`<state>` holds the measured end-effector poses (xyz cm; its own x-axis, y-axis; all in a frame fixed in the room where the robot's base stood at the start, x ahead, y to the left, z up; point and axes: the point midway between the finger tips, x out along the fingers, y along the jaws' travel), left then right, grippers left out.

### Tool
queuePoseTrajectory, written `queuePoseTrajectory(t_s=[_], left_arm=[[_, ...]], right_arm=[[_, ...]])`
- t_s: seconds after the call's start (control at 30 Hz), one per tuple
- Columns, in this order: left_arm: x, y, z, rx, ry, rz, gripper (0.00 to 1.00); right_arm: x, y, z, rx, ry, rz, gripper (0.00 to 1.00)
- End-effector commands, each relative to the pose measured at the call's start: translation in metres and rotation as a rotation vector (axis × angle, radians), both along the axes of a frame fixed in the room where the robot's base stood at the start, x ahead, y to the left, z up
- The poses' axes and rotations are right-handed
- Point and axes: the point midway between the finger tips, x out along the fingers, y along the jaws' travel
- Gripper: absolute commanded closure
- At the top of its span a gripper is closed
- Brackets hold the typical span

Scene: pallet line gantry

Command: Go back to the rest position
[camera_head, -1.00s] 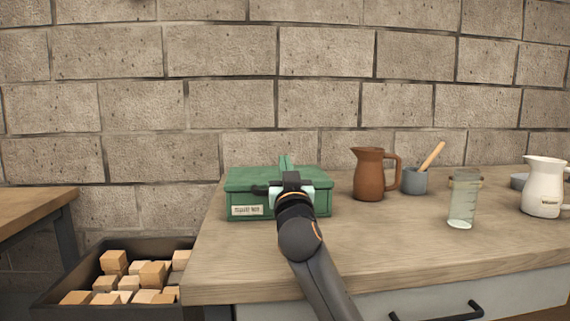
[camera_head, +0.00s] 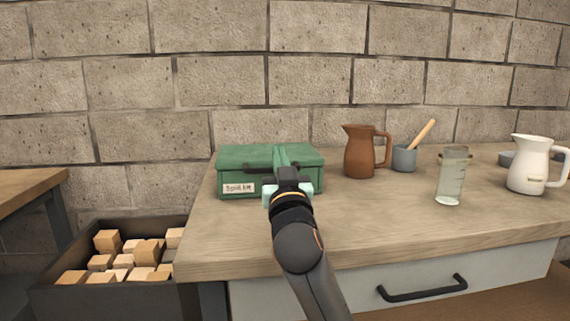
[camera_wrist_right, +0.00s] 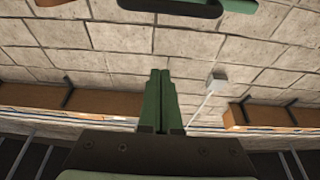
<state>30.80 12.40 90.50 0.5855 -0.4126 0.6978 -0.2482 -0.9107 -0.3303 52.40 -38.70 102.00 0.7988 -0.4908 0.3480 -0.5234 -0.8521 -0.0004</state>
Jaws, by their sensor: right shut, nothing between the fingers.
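My right gripper (camera_head: 287,172) shows in the head view in front of the green box (camera_head: 236,160), overlapping its front right part. Whether it touches the box cannot be told from this view. In the right wrist view the green fingers of this gripper (camera_wrist_right: 160,76) lie together with nothing between them. The box stands on the wooden worktop with a pale label on its front and a dark handle, partly hidden by my gripper. My left gripper is in neither view.
On the worktop (camera_head: 400,222) stand a brown jug (camera_head: 360,153), a grey cup with a wooden stick (camera_head: 404,158), a glass beaker (camera_head: 451,178) and a white jug (camera_head: 528,165). A dark crate of wooden blocks (camera_head: 110,302) stands at the lower left. A block wall rises behind.

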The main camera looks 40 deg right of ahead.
Motion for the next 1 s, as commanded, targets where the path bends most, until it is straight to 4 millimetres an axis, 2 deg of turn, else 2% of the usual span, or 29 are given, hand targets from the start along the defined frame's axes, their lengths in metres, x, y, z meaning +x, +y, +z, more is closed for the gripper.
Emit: queuePoseTrajectory(t_s=[0.2,0.4,0.57,0.83,0.93,1.0], left_arm=[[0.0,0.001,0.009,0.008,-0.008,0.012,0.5],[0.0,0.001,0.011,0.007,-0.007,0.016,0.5],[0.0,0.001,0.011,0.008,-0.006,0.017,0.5],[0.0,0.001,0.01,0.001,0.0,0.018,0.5],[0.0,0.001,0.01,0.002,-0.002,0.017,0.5],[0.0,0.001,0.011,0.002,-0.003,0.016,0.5]], right_arm=[[-0.039,0.025,0.001,0.002,0.0,0.004,1.0],[-0.063,0.039,0.0,0.001,0.001,0.002,1.0],[-0.071,0.043,0.0,0.001,0.0,0.0,1.0],[-0.07,0.047,-0.002,-0.013,0.003,0.01,1.0],[-0.066,0.062,-0.01,-0.076,0.009,0.06,1.0],[-0.063,0.082,-0.02,-0.15,0.007,0.127,1.0]])
